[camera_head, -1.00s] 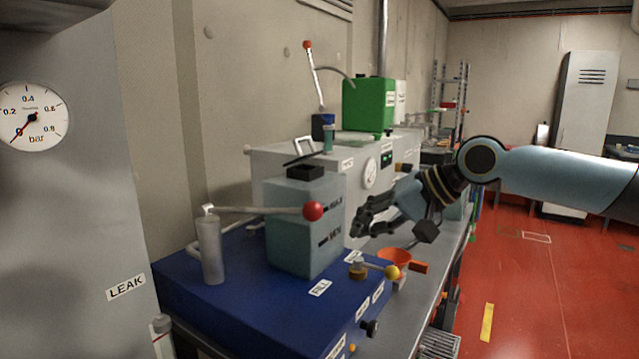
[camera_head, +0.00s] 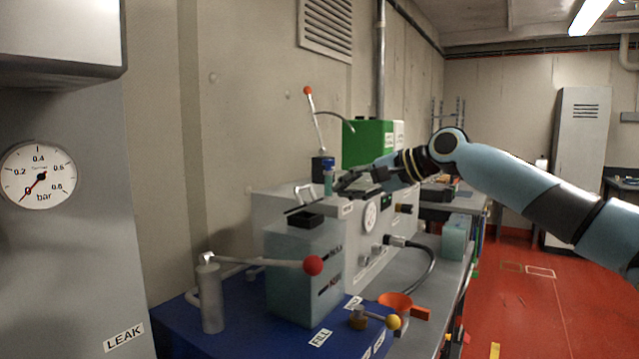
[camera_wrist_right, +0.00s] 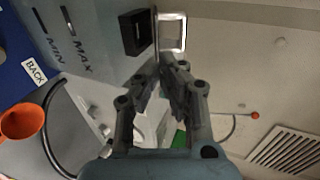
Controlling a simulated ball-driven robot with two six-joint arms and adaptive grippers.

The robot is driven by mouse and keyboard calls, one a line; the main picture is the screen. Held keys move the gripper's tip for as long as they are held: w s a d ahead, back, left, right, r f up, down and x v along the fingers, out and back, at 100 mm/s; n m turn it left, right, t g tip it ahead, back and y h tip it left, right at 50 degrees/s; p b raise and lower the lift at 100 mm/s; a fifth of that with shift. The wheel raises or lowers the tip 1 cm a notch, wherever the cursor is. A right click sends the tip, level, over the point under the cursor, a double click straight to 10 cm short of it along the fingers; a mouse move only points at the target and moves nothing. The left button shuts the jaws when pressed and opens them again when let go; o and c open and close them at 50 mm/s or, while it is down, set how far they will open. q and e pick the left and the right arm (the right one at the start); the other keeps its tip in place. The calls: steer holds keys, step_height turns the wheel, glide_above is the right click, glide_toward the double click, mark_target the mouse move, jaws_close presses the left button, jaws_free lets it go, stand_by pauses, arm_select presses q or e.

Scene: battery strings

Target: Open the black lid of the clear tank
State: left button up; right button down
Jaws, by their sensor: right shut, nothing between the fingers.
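The clear tank (camera_head: 300,270) is a grey-green translucent box with MIN and MAX marks, on the blue base. A square black neck (camera_head: 306,220) stands on its top; it also shows in the wrist view (camera_wrist_right: 135,33). The thin black lid (camera_head: 306,208) is tilted above the neck, with a pale loop handle (camera_head: 304,192) on its upper face. The wrist view shows the lid nearly edge-on (camera_wrist_right: 155,30). My right gripper (camera_head: 342,185) is shut and empty, close to the lid's right edge; contact is unclear. My left gripper is out of view.
A lever with a red ball (camera_head: 313,265) crosses in front of the tank. An orange funnel (camera_head: 396,300) and a yellow-knobbed valve (camera_head: 393,322) are at front right. A grey cabinet (camera_head: 264,205) and green box (camera_head: 368,143) stand behind.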

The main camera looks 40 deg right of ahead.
steer(key=w+a, duration=0.1)
steer(key=w, duration=0.1)
steer(key=w+a+p, duration=0.1)
steer(key=w, duration=0.1)
steer(key=w+p, duration=0.1)
steer(key=w, duration=0.1)
steer(key=shift+w+a+f, duration=0.2)
steer(key=shift+a+f, duration=0.15)
steer(key=shift+a, duration=0.05)
steer(key=shift+w, duration=0.1)
